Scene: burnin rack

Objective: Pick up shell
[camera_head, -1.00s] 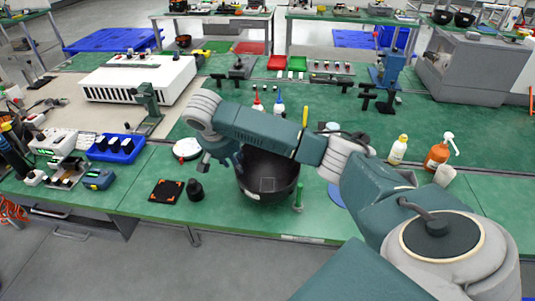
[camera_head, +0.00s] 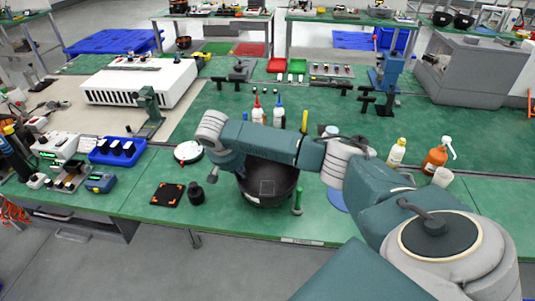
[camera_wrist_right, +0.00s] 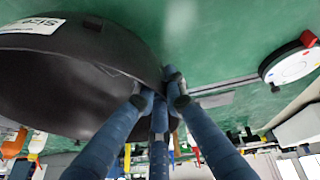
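The shell (camera_head: 268,186) is a black, round bowl-like piece on the green bench top, near its front edge. My right gripper (camera_head: 238,168) is at the shell's left rim, partly hidden by its own wrist. In the right wrist view, the shell (camera_wrist_right: 75,85) fills the upper left and carries a white label. The blue fingers of my right gripper (camera_wrist_right: 160,92) come together at the shell's rim, with fingertips close to or touching it. Whether they clamp the rim is not clear. My left gripper is not in view.
A black mat with orange marks (camera_head: 167,194) and a small black cylinder (camera_head: 195,193) lie left of the shell. A green post (camera_head: 297,202) stands just right of it. Bottles (camera_head: 257,110) stand behind my arm. A white round device (camera_head: 187,152) sits back left.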

